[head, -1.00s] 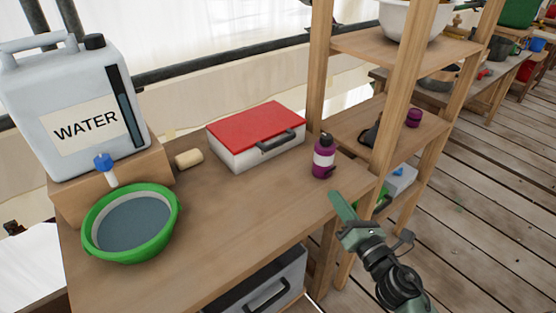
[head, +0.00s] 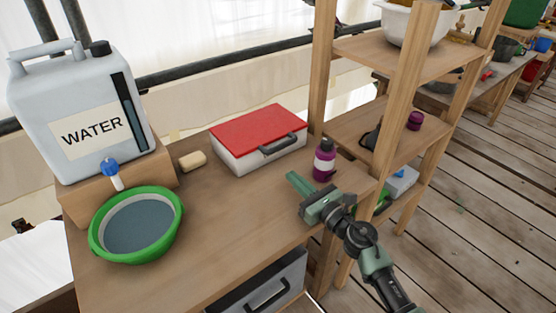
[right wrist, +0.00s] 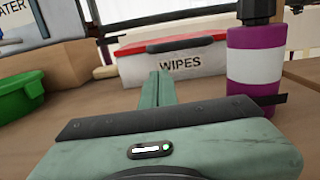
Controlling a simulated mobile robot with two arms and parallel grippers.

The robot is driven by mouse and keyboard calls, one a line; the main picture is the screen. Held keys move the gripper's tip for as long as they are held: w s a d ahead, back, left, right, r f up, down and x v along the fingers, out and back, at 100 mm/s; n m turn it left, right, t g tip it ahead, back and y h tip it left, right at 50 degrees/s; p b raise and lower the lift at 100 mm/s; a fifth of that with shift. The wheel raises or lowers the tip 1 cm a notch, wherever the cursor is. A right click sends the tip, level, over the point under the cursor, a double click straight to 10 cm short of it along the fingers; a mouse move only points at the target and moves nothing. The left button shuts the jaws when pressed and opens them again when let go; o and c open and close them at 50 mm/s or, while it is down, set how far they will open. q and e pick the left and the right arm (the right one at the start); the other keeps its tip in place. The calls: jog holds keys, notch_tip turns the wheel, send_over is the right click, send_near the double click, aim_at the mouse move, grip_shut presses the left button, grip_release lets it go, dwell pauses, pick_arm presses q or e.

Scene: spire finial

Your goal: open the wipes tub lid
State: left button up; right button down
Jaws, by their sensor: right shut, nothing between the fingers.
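The wipes tub (head: 260,150) is a white box with a red lid (head: 258,126) and a dark handle or latch on its front. It sits on the wooden table near the back, with its lid closed. In the right wrist view the tub (right wrist: 178,66), labelled WIPES, is straight ahead beyond the fingers. My right gripper (head: 292,178) is shut and empty, over the table's right part, in front of the tub and apart from it. Its closed fingers also show in the right wrist view (right wrist: 161,80). My left gripper is not in view.
A purple bottle (head: 324,160) stands right of the tub, close to my right gripper. A cream block (head: 193,160), a green basin (head: 104,246) and a water container (head: 50,105) are on the left. A wooden shelf (head: 392,120) rises at the right. The table's front middle is clear.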

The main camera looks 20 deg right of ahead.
jog(key=x, duration=0.8)
jog(key=shift+s+d, duration=0.1)
